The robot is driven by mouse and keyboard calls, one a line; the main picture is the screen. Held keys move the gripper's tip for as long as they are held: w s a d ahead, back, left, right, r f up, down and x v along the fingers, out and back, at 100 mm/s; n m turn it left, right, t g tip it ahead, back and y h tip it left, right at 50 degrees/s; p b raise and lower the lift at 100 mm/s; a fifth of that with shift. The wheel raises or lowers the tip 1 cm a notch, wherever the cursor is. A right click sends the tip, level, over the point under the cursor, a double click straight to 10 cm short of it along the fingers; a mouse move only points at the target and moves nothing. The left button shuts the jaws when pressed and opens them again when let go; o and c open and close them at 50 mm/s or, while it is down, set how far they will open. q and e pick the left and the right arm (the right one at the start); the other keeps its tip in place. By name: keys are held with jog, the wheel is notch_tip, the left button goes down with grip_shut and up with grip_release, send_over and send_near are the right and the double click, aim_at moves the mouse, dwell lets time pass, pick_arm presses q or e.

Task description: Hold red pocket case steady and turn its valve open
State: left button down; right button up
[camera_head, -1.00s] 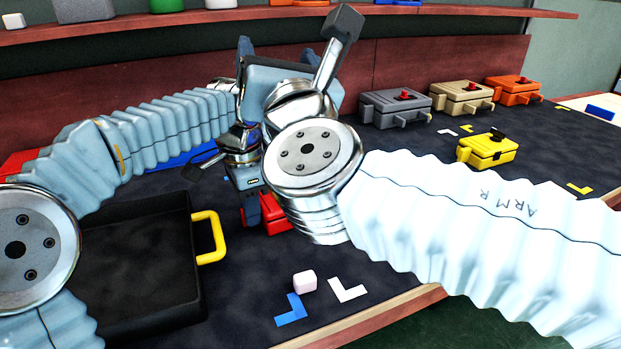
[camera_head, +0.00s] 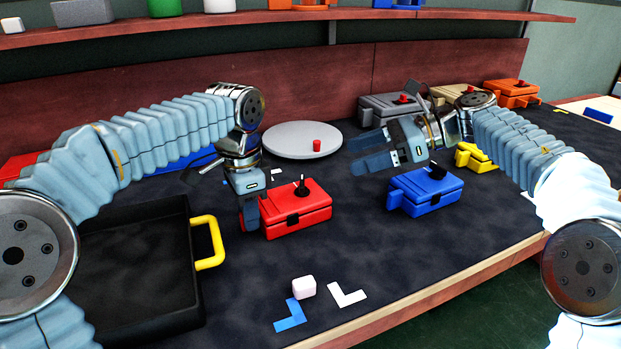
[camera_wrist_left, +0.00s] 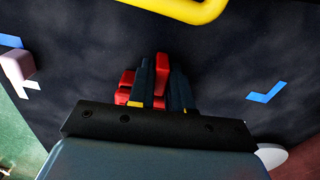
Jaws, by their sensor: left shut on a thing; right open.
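The red pocket case (camera_head: 296,216) lies flat on the dark table mat, right of the black tray. Its black valve (camera_head: 302,188) stands up on the lid; I cannot tell its exact turn angle. My left gripper (camera_head: 250,222) points down at the case's left end and is shut on it. In the left wrist view, a red part of the case (camera_wrist_left: 160,90) shows between the fingers of my left gripper (camera_wrist_left: 160,78). My right gripper (camera_head: 370,151) is open and empty, above the mat, apart from the red case and up and right of it.
A blue case (camera_head: 428,192) lies just below my right gripper. A grey turntable (camera_head: 290,141) with a red knob stands behind. Grey, tan, orange and yellow (camera_head: 478,162) cases lie farther right. The black tray (camera_head: 150,211) has a yellow handle (camera_head: 217,242). A pale cube (camera_head: 304,287) sits in front.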

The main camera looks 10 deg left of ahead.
aim_at(303, 181)
jog(key=shift+g, duration=0.4)
jog(key=x, duration=0.7)
jog(key=f+x, duration=0.1)
jog(key=x, duration=0.3)
jog(key=shift+s+d+f, duration=0.1)
jog(key=shift+s+d, duration=0.05)
jog(key=shift+s, duration=0.05)
jog(key=shift+c, duration=0.4)
jog(key=c, duration=1)
